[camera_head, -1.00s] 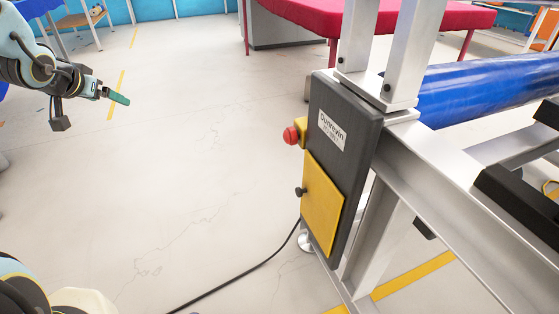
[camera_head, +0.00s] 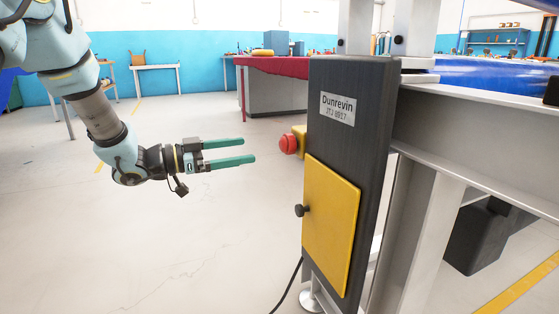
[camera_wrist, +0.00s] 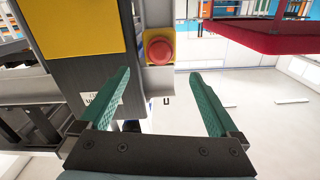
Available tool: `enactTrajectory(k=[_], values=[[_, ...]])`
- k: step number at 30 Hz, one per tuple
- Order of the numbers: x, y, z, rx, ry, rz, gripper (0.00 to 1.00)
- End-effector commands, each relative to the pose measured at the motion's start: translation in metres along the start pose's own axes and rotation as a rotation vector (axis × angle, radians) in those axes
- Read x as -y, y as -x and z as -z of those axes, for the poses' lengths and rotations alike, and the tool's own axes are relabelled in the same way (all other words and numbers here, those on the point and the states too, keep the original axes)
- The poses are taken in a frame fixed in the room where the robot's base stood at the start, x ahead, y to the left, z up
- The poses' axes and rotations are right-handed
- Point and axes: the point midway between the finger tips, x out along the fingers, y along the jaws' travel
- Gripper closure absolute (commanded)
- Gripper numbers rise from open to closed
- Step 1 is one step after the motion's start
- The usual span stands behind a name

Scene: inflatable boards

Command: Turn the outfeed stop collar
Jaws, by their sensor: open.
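A red mushroom-shaped stop button (camera_head: 288,144) sits on a small yellow housing (camera_head: 299,138) at the left side of a dark machine panel. The red button also shows in the wrist view (camera_wrist: 160,49), with the yellow housing behind it. No separate collar can be made out around it. My gripper (camera_head: 249,150) has two green fingers and is open and empty. Its fingertips point at the button, a short gap to its left in the head view. In the wrist view my gripper (camera_wrist: 160,74) has the button between and beyond its fingertips. Nothing touches it.
The dark panel (camera_head: 338,135) carries a "Dunrevin" label. A yellow door (camera_head: 330,225) with a black knob (camera_head: 300,210) lies below the button. A metal frame and blue roller stand at right. A black cable runs on the floor. Open floor lies left; a red-topped table (camera_head: 275,68) stands behind.

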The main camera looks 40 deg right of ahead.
Motion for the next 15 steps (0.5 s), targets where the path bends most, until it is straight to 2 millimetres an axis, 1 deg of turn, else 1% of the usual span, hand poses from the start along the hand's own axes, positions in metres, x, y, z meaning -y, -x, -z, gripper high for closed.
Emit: enactTrajectory(k=[5, 15], values=[[-0.002, -0.02, -0.001, -0.004, 0.0, -0.007, 0.03], [-0.002, -0.082, -0.001, -0.003, -0.002, -0.004, 0.03]])
